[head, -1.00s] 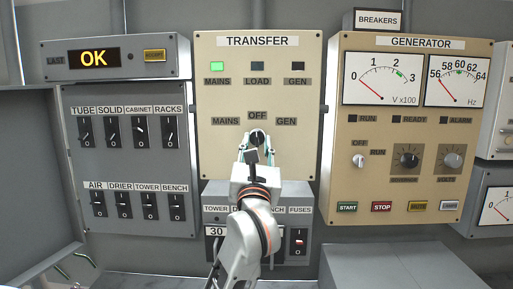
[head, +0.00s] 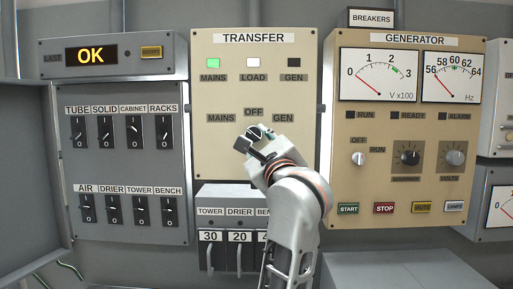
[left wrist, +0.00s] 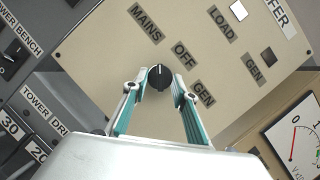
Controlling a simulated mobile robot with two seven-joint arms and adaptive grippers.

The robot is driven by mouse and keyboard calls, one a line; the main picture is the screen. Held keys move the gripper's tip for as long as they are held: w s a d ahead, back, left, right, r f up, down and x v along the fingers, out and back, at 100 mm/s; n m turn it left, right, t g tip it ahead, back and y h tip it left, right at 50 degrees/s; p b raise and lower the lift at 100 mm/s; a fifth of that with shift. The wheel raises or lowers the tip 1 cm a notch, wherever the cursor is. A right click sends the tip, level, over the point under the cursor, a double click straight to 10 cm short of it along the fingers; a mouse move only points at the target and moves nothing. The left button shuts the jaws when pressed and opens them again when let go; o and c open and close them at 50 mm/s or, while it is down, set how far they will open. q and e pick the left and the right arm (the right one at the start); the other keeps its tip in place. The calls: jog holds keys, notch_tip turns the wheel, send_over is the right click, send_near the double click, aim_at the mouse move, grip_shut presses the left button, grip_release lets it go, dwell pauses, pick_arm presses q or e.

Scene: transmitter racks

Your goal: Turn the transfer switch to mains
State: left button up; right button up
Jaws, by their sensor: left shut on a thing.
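The transfer panel (head: 300,90) is beige, with MAINS, OFF and GEN labels around a black switch knob (left wrist: 160,78). In the left wrist view the knob's white mark points up, toward the MAINS label (left wrist: 147,22). My left gripper (head: 256,134) is shut on the knob, a finger on either side, and is rolled relative to the panel. It also shows in the left wrist view (left wrist: 157,88). In the head view the gripper mostly hides the knob. The MAINS lamp (head: 213,63) is green, the LOAD lamp (head: 253,63) white, the GEN lamp (head: 294,63) dark. My right gripper is not in view.
A grey switch panel (head: 125,230) is on the left, under a display reading OK (head: 91,56). The generator panel (head: 400,120) is on the right. A fuse box (head: 210,196) sits below the transfer panel, partly behind my left arm.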

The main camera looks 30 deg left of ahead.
pick_arm(q)
jog(key=shift+n+g+b, duration=0.35)
jog(key=shift+n+g, duration=0.05)
jog(key=shift+n, duration=0.6)
jog(key=shift+r, duration=0.1)
jog(key=o, duration=1.1)
jog(key=shift+r, duration=0.15)
jog(key=r, duration=0.8)
jog(key=shift+d+r, duration=0.2)
jog(key=shift+r, duration=0.1)
jog(key=shift+a+r, duration=0.1)
jog(key=shift+r, duration=0.5)
